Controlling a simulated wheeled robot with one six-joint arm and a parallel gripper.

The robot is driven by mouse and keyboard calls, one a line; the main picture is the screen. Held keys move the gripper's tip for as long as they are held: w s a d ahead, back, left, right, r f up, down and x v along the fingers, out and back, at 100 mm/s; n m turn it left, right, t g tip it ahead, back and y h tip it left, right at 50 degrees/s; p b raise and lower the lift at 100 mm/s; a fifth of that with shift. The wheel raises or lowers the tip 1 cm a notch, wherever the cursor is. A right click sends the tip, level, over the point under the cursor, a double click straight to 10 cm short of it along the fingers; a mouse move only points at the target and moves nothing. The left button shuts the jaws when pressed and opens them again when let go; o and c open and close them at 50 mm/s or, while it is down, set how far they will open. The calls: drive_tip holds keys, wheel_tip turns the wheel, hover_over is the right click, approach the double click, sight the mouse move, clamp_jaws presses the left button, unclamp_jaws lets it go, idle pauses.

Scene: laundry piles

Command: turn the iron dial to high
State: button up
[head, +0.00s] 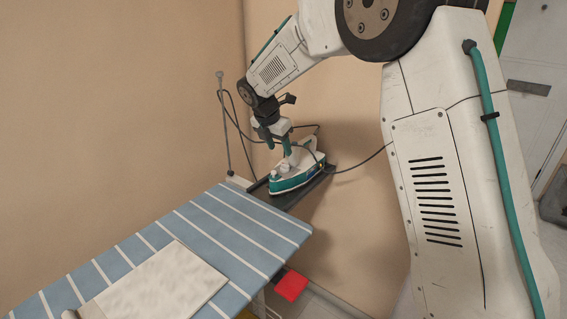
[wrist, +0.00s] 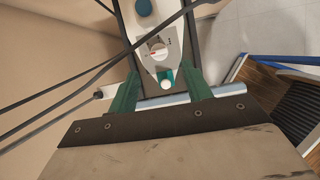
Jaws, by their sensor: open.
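The iron (head: 300,176), white with a teal base, rests on a dark tray (head: 310,193) at the far end of the ironing board. It also shows in the wrist view (wrist: 150,25), with its narrow end toward my gripper. A round white dial (wrist: 158,50) with a small red mark sits on its top; its exact setting is too small to read. A small white knob (wrist: 166,84) is nearer the narrow end. My gripper (head: 277,145) is just above the iron, pointing down. In the wrist view its open teal fingers (wrist: 162,76) are spread on either side of the narrow end, with nothing held.
The blue-striped ironing board (head: 255,225) carries a folded pale cloth (head: 160,283). Dark cables (wrist: 75,85) cross close to my gripper, and a thin upright pole (head: 224,125) stands behind. The wall is close behind the iron. A red item (head: 291,285) lies below the board.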

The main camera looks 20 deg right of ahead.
sight(284, 168)
drive_tip(key=x, duration=0.8)
drive_tip(key=shift+w+a, duration=0.1)
drive_tip(key=c, duration=1)
